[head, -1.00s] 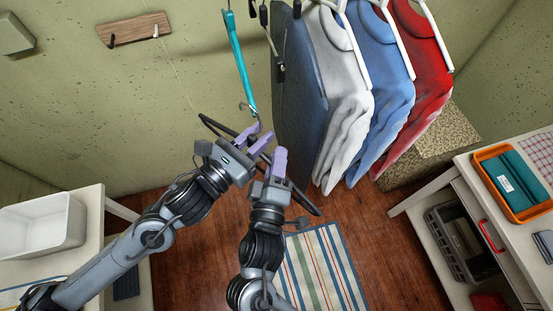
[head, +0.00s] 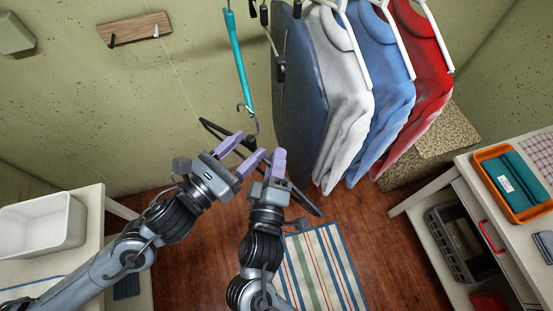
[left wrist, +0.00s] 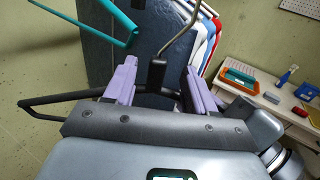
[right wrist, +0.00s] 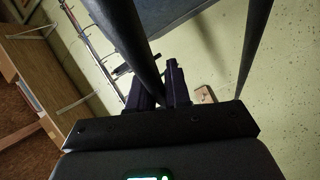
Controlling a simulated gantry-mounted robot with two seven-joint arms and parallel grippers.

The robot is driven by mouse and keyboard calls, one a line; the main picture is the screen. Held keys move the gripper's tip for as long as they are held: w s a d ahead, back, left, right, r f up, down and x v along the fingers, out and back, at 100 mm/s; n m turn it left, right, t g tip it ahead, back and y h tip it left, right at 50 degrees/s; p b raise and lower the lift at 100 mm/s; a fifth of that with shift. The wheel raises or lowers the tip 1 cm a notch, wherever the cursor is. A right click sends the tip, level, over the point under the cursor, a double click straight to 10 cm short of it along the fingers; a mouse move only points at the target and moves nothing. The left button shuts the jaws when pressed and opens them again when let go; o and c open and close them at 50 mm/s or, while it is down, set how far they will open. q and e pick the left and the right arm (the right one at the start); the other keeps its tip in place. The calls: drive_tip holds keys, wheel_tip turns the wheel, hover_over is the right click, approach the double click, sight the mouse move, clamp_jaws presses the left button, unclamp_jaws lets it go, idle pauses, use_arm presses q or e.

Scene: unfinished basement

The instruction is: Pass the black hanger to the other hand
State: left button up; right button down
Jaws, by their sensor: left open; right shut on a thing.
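The black hanger (head: 308,205) slants across the middle of the head view, its metal hook pointing up. My right gripper (head: 273,160) is shut on the hanger toward its right side. My left gripper (head: 240,152) is open at the hanger's middle. In the left wrist view the hanger's neck (left wrist: 157,72) stands between the spread left fingers (left wrist: 155,75), and its long arm reaches left. In the right wrist view the dark hanger bar (right wrist: 125,35) runs into the shut fingers (right wrist: 165,72). The left fingers partly hide the hanger in the head view.
A teal hanger (head: 238,60) hangs just beyond the grippers. Dark blue (head: 298,100), white (head: 340,100), blue (head: 385,80) and red (head: 420,70) garments hang close on the right. A white bin (head: 42,225) stands left; an orange tray (head: 515,185) lies on the right table.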

use_arm(q)
drive_tip(key=v, duration=0.7)
drive_tip(key=a+f+n+g+y, duration=0.1)
drive_tip(key=a+f+n+y, duration=0.35)
drive_tip(key=n, duration=0.85)
drive_tip(key=a+f+n+g+y, duration=0.15)
drive_tip(key=f+n+y, duration=0.5)
drive_tip(key=n, duration=0.65)
drive_tip(key=s+a+f+n+g, duration=0.2)
drive_tip(key=s+f+n+g, duration=0.1)
drive_tip(key=s+f+n, duration=0.3)
drive_tip(key=s+a+f+n+g, duration=0.2)
drive_tip(key=s+f+n+g, duration=0.2)
drive_tip(key=n, duration=0.6)
drive_tip(key=s+f, duration=0.2)
drive_tip(key=s, duration=0.1)
drive_tip(key=shift+a+y, duration=0.4)
drive_tip(key=shift+f, duration=0.2)
